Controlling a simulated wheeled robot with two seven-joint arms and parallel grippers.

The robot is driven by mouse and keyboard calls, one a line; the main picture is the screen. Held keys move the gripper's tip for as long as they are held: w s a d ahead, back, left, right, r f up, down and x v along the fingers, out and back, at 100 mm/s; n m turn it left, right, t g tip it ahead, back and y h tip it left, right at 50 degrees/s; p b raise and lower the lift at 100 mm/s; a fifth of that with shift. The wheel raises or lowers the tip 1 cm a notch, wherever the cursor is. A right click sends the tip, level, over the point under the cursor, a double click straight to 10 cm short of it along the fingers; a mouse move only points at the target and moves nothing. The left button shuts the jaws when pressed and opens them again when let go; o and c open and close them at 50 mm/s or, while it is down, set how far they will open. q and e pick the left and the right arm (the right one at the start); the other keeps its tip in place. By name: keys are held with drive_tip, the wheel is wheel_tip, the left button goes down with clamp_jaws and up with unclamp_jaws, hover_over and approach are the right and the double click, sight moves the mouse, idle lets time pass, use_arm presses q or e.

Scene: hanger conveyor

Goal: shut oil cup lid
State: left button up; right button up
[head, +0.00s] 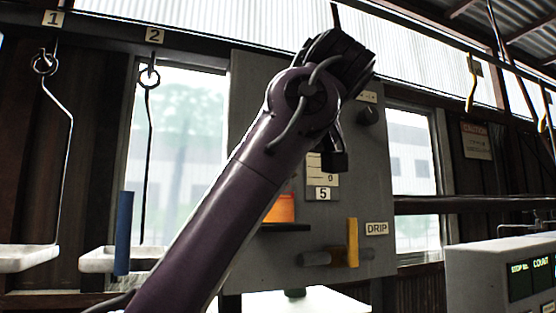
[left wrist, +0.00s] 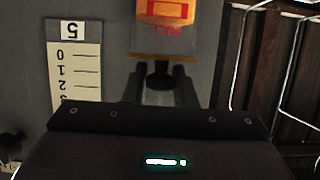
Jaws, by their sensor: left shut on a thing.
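The oil cup (left wrist: 165,35) shows upside down at the top of the left wrist view, with an orange window and red lettering. Its orange part (head: 280,208) shows in the head view beside my purple arm. My left gripper (left wrist: 160,80) has one finger on each side of a dark round knob (left wrist: 160,72) at the cup's lid end and is shut on it. In the head view my arm hides the knob and the fingertips. I cannot tell how far the lid is open. My right gripper is not in view.
A grey panel (head: 255,90) carries a scale plate marked 5 (head: 322,193), a yellow handle (head: 352,242) and a DRIP label (head: 377,228). Hooks with white trays (head: 28,258) hang at left. A control box (head: 490,275) stands at lower right.

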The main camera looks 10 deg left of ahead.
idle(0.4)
use_arm(q)
drive_tip(key=o, duration=0.9)
drive_tip(key=shift+s+d+b, duration=0.3)
drive_tip(key=shift+s+b, duration=0.05)
drive_tip(key=shift+b, duration=0.15)
drive_tip(key=b+v, duration=0.1)
drive_tip(key=v, duration=0.5)
drive_tip(key=shift+s+d+r+b, duration=0.25)
drive_tip(key=shift+r+b, duration=0.05)
